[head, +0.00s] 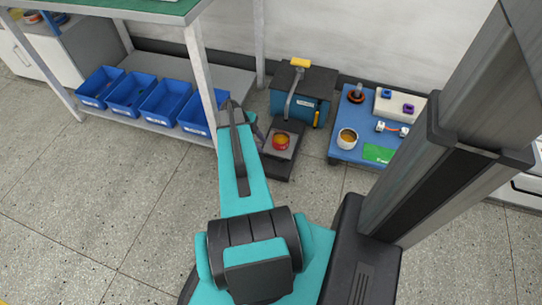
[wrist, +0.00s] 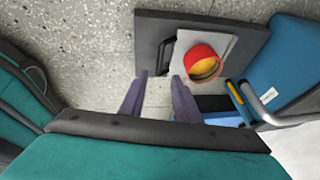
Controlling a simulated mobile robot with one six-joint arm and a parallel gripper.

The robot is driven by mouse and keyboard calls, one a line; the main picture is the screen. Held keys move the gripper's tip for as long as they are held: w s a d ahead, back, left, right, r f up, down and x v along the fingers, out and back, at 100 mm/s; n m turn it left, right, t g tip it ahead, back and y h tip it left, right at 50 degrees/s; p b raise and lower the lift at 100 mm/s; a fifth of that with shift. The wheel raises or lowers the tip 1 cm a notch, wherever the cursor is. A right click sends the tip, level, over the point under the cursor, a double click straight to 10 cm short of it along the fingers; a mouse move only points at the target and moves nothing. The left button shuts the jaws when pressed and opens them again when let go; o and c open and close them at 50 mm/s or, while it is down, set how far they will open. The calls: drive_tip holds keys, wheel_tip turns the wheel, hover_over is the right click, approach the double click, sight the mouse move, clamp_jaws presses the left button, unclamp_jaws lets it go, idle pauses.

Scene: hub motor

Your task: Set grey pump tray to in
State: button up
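The grey pump tray (head: 276,169) sticks out from the front of the pump machine (head: 303,86) on the floor in the head view. In the wrist view the tray (wrist: 152,27) is a dark flat slab with a black handle (wrist: 166,56) on its near edge. A light grey plate (wrist: 226,39) lies on it, bearing a red cup (wrist: 202,62) with yellow-orange contents. My gripper (wrist: 160,75) is open, its two fingers apart and empty, with the tips close to the handle's end. I cannot tell whether they touch it.
A blue board (head: 346,153) with a cup (head: 347,138) and small parts lies right of the machine. Several blue bins (head: 130,95) stand on the low shelf at left. A metal spout (head: 292,92) rises over the tray. The floor in front is clear.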

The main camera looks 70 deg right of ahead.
sight(273, 158)
drive_tip(key=b+x, duration=0.2)
drive_tip(key=x, duration=0.9)
drive_tip(key=shift+s+d+f+b, duration=0.1)
drive_tip(key=shift+f+b, duration=0.1)
drive_tip(key=shift+b, duration=0.15)
clamp_jaws()
